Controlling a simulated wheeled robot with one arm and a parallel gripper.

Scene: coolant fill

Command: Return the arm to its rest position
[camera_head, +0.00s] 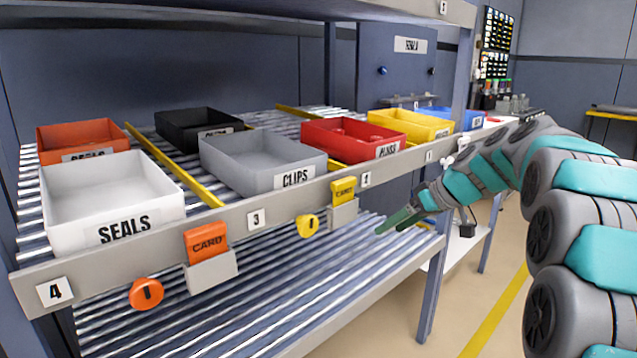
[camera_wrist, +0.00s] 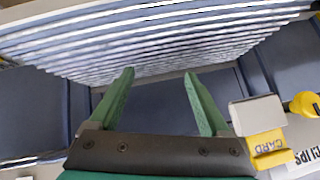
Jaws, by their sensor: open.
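My gripper (camera_head: 388,226) shows at the right of the head view, at the end of my grey and teal arm. It points left over the right end of the lower roller shelf (camera_head: 300,285), just below the upper shelf's front rail. In the wrist view its two green fingers (camera_wrist: 160,95) are spread apart with nothing between them. The yellow card (camera_wrist: 267,147) and its holder (camera_wrist: 250,113) appear just right of the fingers there. In the head view the yellow card (camera_head: 343,190) is left of the gripper.
The upper shelf carries white (camera_head: 110,205), grey (camera_head: 262,160), red (camera_head: 352,138), yellow (camera_head: 410,124), black (camera_head: 198,122) and orange (camera_head: 82,138) bins. An orange card (camera_head: 206,242) and round tags hang on the front rail (camera_head: 130,255). A shelf post (camera_head: 432,285) stands below the arm. Open floor (camera_head: 480,275) lies right.

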